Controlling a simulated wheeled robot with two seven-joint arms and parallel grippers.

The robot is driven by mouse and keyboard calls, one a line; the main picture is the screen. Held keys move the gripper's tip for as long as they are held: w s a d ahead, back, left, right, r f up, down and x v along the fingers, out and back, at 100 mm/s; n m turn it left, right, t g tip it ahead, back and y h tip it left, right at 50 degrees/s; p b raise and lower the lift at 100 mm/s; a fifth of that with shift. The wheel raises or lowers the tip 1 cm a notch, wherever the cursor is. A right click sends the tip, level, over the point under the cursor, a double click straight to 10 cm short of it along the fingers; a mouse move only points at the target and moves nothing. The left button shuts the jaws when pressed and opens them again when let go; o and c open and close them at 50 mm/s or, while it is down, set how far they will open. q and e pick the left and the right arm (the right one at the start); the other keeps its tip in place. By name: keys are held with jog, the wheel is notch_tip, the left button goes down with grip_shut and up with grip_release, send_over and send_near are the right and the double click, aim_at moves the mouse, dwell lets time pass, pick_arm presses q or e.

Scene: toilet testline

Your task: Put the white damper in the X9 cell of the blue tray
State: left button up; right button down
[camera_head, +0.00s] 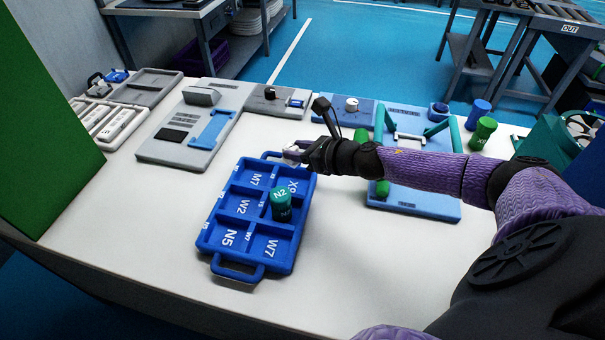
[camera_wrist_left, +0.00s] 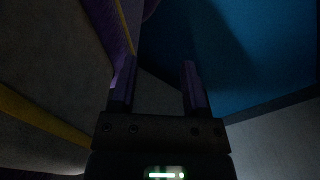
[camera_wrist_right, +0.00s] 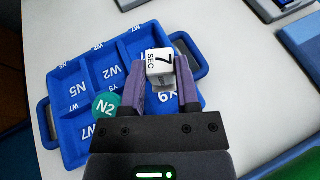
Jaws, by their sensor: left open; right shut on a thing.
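The blue tray (camera_head: 249,268) lies on the white table, with labelled cells and a handle at each end. Its X9 cell (camera_head: 296,185) is at the far right corner. My right gripper (camera_head: 296,152) is shut on the white damper (camera_wrist_right: 160,64), marked "7 SEC", at the tray's far right edge near the X9 label. Whether the damper touches the tray, I cannot tell. A green N2 damper (camera_head: 281,204) stands upright in the cell nearer than X9; it also shows in the right wrist view (camera_wrist_right: 106,105). My left gripper (camera_wrist_left: 157,85) is open and empty in its dark wrist view.
A grey device (camera_head: 190,140) stands behind the tray to the left. Light blue fixtures (camera_head: 415,205) with green parts stand to the right. Blue and green cylinders (camera_head: 482,132) stand at the back right. The table in front right of the tray is clear.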

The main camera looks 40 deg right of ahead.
notch_tip(320, 180, down, 8)
jog(key=b, duration=0.3)
jog(key=shift+r, duration=0.25)
jog(key=shift+f+b, duration=0.45)
jog(key=shift+f, duration=0.2)
jog(key=shift+r, duration=0.1)
pick_arm(q)
notch_tip(320, 180, down, 5)
jog(key=s+a, duration=0.3)
pick_arm(e)
jog(key=shift+f, duration=0.2)
jog(key=shift+c, duration=1.7)
grip_release()
jog(key=shift+r, duration=0.35)
pick_arm(q)
jog(key=shift+w+d+r+p, duration=0.45)
jog(key=shift+d+r+p, duration=0.05)
jog(key=shift+r+p, duration=0.15)
jog(key=shift+w+d+r+p, duration=0.4)
jog(key=shift+d+r+p, duration=0.05)
jog(key=shift+r+p, duration=0.25)
jog(key=shift+w+d+r+p, duration=0.45)
jog(key=shift+d+r+p, duration=0.05)
jog(key=shift+r+p, duration=0.15)
pick_arm(e)
jog(key=v, duration=1.1)
jog(key=shift+s, duration=0.4)
